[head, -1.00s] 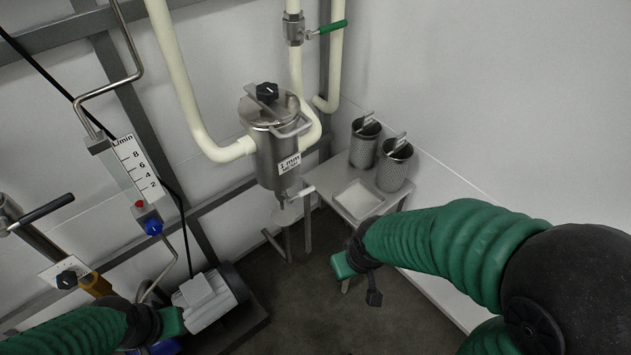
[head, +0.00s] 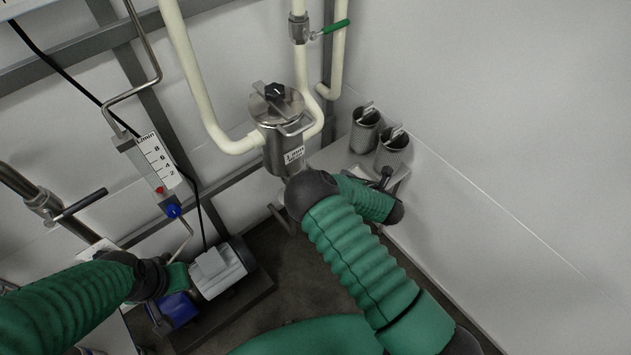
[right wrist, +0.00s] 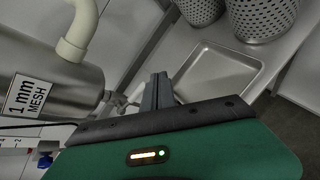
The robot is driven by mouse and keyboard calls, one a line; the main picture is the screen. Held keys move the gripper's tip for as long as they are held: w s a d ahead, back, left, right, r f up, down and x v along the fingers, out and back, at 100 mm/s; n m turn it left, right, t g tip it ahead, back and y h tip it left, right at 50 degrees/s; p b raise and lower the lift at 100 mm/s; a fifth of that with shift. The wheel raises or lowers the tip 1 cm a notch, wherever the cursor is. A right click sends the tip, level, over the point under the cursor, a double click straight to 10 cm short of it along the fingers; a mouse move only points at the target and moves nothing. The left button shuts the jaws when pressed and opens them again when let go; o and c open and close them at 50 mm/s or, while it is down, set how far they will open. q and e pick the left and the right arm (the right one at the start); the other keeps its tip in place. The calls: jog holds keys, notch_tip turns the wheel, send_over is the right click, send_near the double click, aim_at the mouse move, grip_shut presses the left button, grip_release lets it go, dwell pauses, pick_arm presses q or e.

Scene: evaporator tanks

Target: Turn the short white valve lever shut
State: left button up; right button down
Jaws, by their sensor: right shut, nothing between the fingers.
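The steel filter housing (head: 283,130) hangs on cream pipes in the head view. It also shows at the left of the right wrist view (right wrist: 45,85), with its "1 mm MESH" label. The small outlet valve (right wrist: 108,104) sits at its lower end. The short white lever (right wrist: 134,97) shows just left of my fingers and is partly hidden by them. I cannot tell whether they touch. In the head view my right arm covers the lever. My right gripper (right wrist: 160,80) is shut and empty. My left gripper (head: 178,276) is low at the left, its fingers unclear.
Two perforated baskets (head: 393,147) stand on the steel table at the right. A shallow tray (right wrist: 218,75) lies right of my right fingers. A green-handled valve (head: 334,27) is higher on the pipe. A grey motor (head: 221,267) is near my left gripper.

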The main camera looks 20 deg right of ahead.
jog(key=s+a+f+n+g+y, duration=0.1)
jog(key=s+a+f+n+y, duration=0.25)
jog(key=n, duration=0.55)
jog(key=a+r+b+x, duration=0.1)
jog(key=b+x, duration=0.1)
jog(key=x, duration=0.9)
jog(key=shift+w+a+m, duration=0.2)
jog(key=shift+w+m, duration=0.1)
jog(key=shift+w, duration=0.15)
jog(key=shift+y, duration=0.25)
